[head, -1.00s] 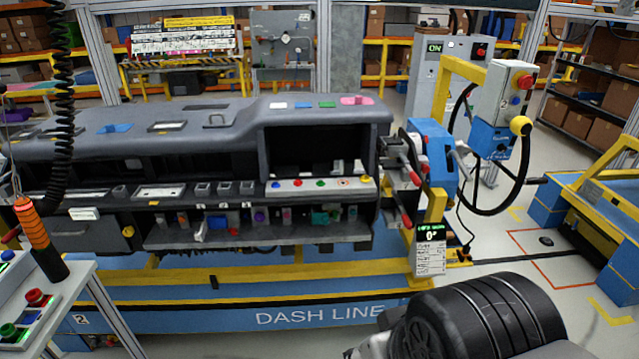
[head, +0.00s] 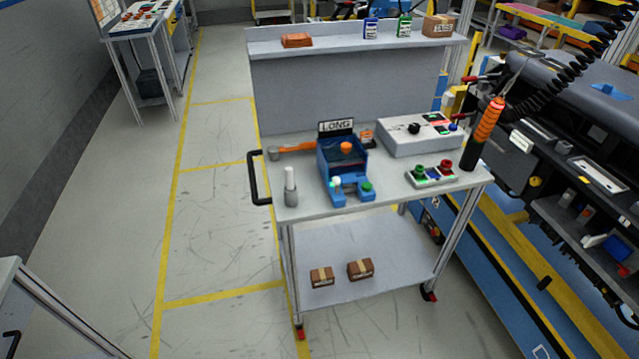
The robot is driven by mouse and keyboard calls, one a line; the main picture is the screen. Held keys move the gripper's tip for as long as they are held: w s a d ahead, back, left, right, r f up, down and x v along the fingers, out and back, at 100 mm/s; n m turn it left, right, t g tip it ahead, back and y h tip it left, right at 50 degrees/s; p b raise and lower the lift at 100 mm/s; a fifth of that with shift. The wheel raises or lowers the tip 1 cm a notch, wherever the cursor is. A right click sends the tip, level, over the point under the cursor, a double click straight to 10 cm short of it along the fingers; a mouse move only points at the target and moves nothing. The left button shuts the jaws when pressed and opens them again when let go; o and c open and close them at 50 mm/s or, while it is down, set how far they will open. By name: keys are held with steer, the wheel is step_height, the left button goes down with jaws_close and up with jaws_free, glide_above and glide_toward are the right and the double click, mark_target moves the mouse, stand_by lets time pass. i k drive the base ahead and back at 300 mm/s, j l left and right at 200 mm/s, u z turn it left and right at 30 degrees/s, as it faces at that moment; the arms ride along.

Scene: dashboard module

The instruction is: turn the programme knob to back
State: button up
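A grey control box (head: 420,134) stands at the back right of a grey cart top (head: 300,165). It carries a black knob (head: 414,128), which may be the programme knob; its label and pointer are too small to read. A small lit green and red panel sits beside the knob, with a blue button at the box's right end. My gripper is not in view.
The cart also holds a blue device (head: 343,165) with a LONG sign, a green and red button box (head: 432,174), an orange-handled tool (head: 484,134) and a grey cylinder (head: 290,187). The dashboard line (head: 560,150) is at right. Floor left of the cart is clear.

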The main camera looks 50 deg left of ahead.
mark_target(414, 129)
steer(key=u, duration=1.65)
